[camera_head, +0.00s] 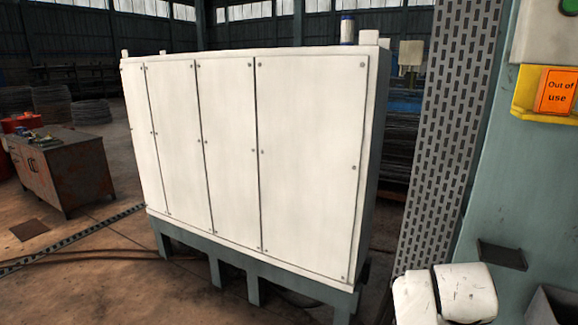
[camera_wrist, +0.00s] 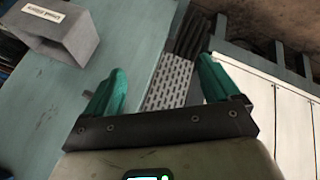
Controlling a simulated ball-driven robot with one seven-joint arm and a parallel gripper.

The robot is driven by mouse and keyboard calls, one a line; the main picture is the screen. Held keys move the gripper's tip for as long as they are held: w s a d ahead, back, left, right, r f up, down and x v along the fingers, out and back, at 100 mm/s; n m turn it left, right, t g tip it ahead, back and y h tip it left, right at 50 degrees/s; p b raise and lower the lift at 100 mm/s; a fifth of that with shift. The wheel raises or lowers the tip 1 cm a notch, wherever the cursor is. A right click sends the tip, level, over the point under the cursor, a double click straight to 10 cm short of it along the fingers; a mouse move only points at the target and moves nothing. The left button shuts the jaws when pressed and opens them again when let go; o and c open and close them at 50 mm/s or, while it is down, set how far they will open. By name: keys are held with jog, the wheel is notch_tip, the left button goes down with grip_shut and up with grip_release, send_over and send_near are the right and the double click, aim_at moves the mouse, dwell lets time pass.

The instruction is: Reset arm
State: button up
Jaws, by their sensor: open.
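My gripper (camera_wrist: 158,88) shows in the wrist view with its two green fingers spread wide apart. It is open and nothing is between the fingers. In the head view only a white part of my arm shows at the bottom right; the gripper itself is not visible there. No capstan drum can be made out in either view.
A large white cabinet (camera_head: 310,165) on a green-grey frame fills the middle. A perforated metal panel (camera_head: 440,130) and a green-grey machine face (camera_head: 535,205) with an orange "Out of use" sign (camera_head: 556,91) stand at right. A rusty workbench (camera_head: 75,170) is at left, with open floor before it.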

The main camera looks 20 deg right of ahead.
jog(key=s+a+f+n+g+y+b, duration=0.1)
jog(key=s+a+f+n+y, duration=0.3)
jog(key=s+a+f, duration=1.4)
notch_tip(320, 180, down, 2)
jog(key=shift+s+a+f+y, duration=0.25)
jog(key=shift+s+y, duration=0.35)
jog(key=shift+y, duration=0.2)
